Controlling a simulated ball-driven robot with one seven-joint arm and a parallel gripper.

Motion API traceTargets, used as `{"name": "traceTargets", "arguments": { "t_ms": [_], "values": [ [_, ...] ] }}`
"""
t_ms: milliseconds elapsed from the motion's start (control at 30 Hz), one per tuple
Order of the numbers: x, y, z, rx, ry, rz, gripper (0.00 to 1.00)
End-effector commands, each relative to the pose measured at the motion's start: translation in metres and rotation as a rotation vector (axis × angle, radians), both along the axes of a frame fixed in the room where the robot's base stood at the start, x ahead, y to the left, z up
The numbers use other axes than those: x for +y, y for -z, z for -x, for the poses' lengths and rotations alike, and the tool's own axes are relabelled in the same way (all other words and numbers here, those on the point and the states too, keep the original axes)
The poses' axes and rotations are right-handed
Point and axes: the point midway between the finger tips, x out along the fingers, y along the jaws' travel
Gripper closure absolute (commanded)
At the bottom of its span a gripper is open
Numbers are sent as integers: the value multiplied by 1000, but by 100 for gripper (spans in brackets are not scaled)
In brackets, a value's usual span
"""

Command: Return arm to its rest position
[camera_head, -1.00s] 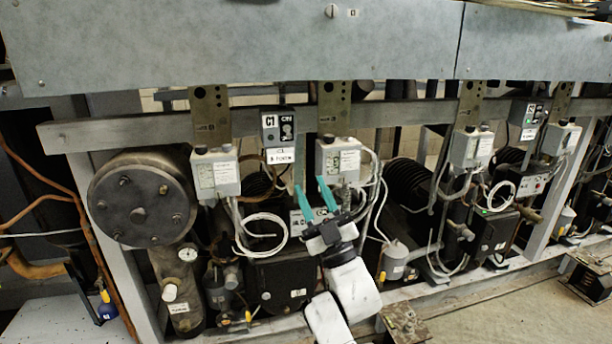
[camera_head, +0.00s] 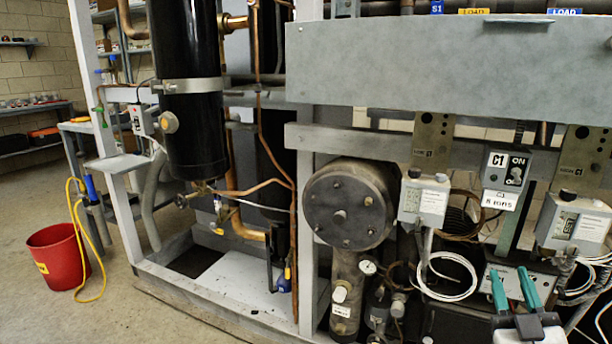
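My gripper (camera_head: 514,289) is at the lower right of the head view, with two teal fingers pointing up. The fingers are spread apart and nothing shows between them. It is in front of the compressor rack, below the C1 switch box (camera_head: 505,172) and between two grey control boxes, the left one (camera_head: 424,200) and the right one (camera_head: 574,224). Whether the fingertips touch the labelled panel behind them cannot be told. Most of my arm is outside the picture.
A round bolted compressor end (camera_head: 348,207) stands left of my gripper. Black cylinders (camera_head: 189,90) and copper pipes rise farther left. A red bucket (camera_head: 58,258) with a yellow hose (camera_head: 82,240) stands on open floor at left. The rack's base rail (camera_head: 185,307) runs along the floor.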

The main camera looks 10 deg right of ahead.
Motion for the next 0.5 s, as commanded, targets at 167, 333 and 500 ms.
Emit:
{"name": "traceTargets", "arguments": {
  "t_ms": [167,333,500],
  "values": [
    [20,84,5,337,-23,-189,63],
    [48,163,35,669,-32,-351,63],
    [82,232,91,1009,-31,-491,63]
  ]
}}
